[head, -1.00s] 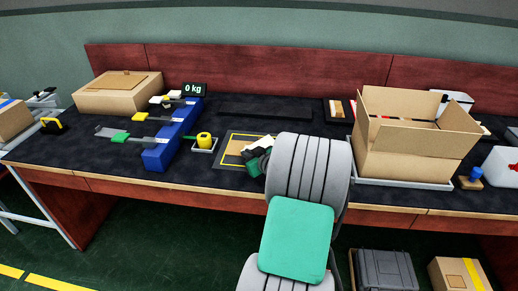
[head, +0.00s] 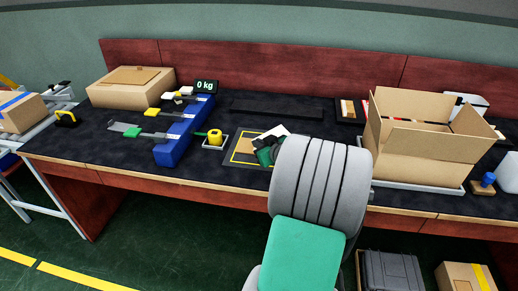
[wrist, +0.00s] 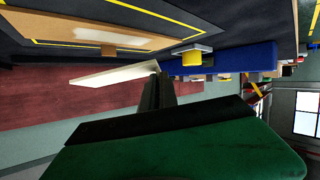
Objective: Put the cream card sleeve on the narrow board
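The cream card sleeve (head: 273,132) shows as a pale flat piece at my gripper (head: 264,152), above the yellow-lined mat. In the wrist view the sleeve (wrist: 115,73) is a thin pale sheet, its end at the dark fingers of my gripper (wrist: 160,88). The fingers look closed on it, and it is clear of the surface. A tan board (head: 246,147) lies on the mat beside my gripper, partly hidden. In the wrist view this board (wrist: 60,34) has a pale patch. I cannot tell surely that it is the narrow board.
The yellow-lined mat (head: 233,161) lies on the dark bench. A big open carton (head: 415,152) stands right of my arm. A black strip (head: 275,107) lies behind.

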